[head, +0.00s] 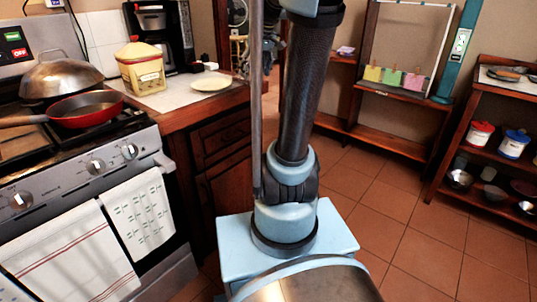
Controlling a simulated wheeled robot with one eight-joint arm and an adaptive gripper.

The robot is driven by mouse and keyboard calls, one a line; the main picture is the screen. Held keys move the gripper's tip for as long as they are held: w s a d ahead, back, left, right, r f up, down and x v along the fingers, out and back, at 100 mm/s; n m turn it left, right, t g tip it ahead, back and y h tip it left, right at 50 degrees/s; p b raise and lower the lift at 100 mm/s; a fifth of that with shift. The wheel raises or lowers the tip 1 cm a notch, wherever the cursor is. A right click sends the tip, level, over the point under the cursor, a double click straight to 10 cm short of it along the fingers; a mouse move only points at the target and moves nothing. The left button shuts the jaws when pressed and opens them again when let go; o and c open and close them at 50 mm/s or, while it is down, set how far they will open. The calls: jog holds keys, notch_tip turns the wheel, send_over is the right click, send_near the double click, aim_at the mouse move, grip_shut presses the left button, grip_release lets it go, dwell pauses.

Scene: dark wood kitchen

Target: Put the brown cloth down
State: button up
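I see no brown cloth in the head view. My gripper is out of the picture; only links of my own arm and my base show in the middle, so what the gripper holds is hidden from me. The only cloths I see are a white towel with red stripes (70,262) and a white towel with green marks (139,219), both hanging on the front of the stove (66,178) at left.
A red pan (86,107) and a domed wok (62,77) sit on the stove. Shelves (478,117) stand at right. Tiled floor (410,225) is clear.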

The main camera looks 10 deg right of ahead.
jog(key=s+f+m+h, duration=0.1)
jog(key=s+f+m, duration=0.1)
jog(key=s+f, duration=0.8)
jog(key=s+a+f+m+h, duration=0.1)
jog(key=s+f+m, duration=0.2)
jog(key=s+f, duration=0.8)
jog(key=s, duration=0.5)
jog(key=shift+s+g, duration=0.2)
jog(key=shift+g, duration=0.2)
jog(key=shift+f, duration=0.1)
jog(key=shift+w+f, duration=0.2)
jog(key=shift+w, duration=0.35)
